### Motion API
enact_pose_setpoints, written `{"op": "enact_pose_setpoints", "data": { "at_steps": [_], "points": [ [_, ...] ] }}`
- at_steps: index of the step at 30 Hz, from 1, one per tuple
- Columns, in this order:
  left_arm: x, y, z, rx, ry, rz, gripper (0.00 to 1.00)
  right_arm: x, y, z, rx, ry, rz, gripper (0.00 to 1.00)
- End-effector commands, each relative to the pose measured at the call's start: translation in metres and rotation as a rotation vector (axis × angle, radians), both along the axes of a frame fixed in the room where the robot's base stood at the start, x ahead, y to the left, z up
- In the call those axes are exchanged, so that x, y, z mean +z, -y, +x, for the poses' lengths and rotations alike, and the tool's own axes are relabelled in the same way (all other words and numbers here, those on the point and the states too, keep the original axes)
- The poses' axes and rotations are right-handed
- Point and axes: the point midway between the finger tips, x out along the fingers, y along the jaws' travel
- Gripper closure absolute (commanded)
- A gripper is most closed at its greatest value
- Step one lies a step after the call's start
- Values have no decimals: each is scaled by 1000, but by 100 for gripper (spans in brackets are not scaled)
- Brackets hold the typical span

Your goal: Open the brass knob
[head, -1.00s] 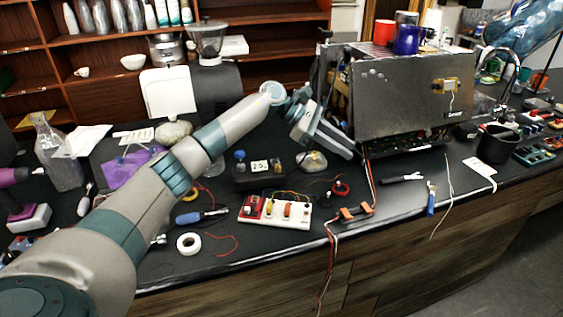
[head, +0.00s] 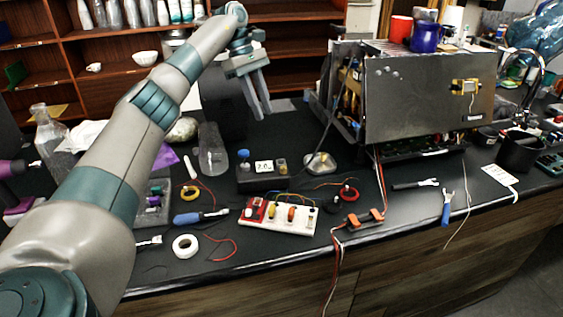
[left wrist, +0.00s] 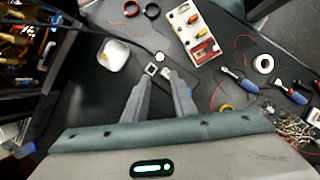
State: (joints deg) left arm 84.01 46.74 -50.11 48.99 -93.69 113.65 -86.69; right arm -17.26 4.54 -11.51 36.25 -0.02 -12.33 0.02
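A small brass-coloured knob (head: 282,166) stands at the right end of a black box (head: 262,181) on the bench. The box also has a white display (head: 263,167) and a blue cap (head: 243,155). My left gripper (head: 264,116) is above and behind the box, fingers pointing down, apart and empty. In the left wrist view its open fingers (left wrist: 160,80) overlap the box, which is partly hidden between and behind them. I cannot clearly pick out the knob there. My right gripper is not in view.
A clear dish (head: 320,163) sits right of the box. A white component board (head: 278,216) lies in front, with loose wires around it. An opened metal machine (head: 425,100) stands at right. A clear bottle (head: 212,152) lies left of the box.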

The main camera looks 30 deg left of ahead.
Motion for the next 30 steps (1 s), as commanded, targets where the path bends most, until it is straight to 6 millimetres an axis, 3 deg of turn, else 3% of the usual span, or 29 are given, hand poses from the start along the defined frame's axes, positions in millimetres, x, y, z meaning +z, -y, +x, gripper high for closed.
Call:
{"op": "enact_pose_setpoints", "data": {
  "at_steps": [5,13,30],
  "points": [
    [-6,3,0,0,0,0,76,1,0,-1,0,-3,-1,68],
    [-31,14,-1,-2,-2,-1,76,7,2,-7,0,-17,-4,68],
    [-118,51,-2,-1,-3,-2,76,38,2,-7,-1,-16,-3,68]
  ]
}}
